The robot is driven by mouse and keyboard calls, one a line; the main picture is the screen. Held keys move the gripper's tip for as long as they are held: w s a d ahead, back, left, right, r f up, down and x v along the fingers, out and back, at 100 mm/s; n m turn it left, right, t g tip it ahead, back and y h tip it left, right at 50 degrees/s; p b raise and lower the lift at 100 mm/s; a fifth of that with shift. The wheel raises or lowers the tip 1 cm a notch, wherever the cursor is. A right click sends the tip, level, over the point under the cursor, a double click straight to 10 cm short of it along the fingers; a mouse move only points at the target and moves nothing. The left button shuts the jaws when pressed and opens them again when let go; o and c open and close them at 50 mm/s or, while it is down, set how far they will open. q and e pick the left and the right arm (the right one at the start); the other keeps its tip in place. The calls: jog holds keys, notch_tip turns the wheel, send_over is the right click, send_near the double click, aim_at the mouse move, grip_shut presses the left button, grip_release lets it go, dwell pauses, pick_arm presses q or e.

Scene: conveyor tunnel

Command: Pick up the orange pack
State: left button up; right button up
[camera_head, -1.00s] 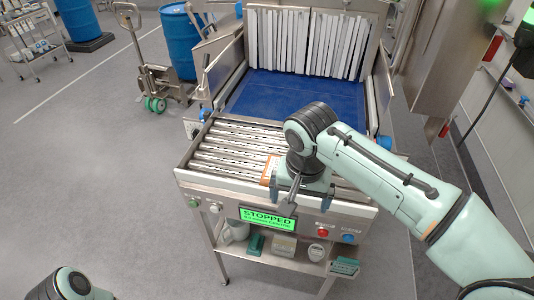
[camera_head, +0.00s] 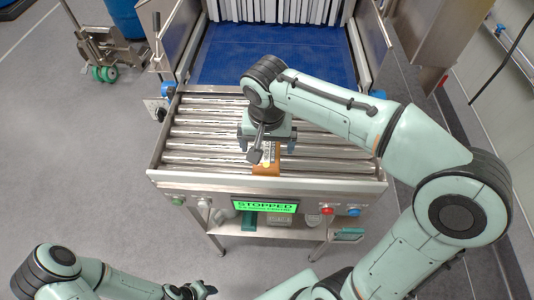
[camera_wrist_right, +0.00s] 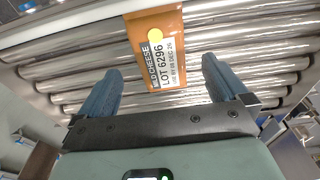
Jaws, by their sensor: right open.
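The orange pack (camera_head: 268,169) lies on the steel rollers near the front edge of the conveyor, partly hidden by my right gripper in the head view. In the right wrist view the pack (camera_wrist_right: 157,20) shows a white label reading "CHEESE" and "LOT 6296" and a yellow dot. My right gripper (camera_head: 266,148) points down over the rollers. Its two blue fingers (camera_wrist_right: 162,70) are spread and empty, with the pack's label end ahead of the gap between them. My left gripper (camera_head: 196,290) is small at the bottom edge of the head view, its jaws unclear.
The roller bed (camera_head: 195,140) leads back to a blue belt (camera_head: 270,60) and white strip curtain. A green "STOPPED" display (camera_head: 264,206) and buttons are on the front panel. A lower shelf (camera_head: 255,229) holds several items. A pallet jack (camera_head: 108,50) stands at the left.

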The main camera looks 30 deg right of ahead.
aim_at(267, 151)
jog(key=shift+w+f, duration=0.2)
jog(key=shift+f, duration=0.4)
jog(key=f, duration=0.3)
jog(key=w+f, duration=0.1)
jog(key=f, duration=0.1)
jog(key=shift+d, duration=0.35)
jog(key=shift+r, duration=0.15)
jog(key=c, duration=1.4)
jog(key=shift+r, duration=0.1)
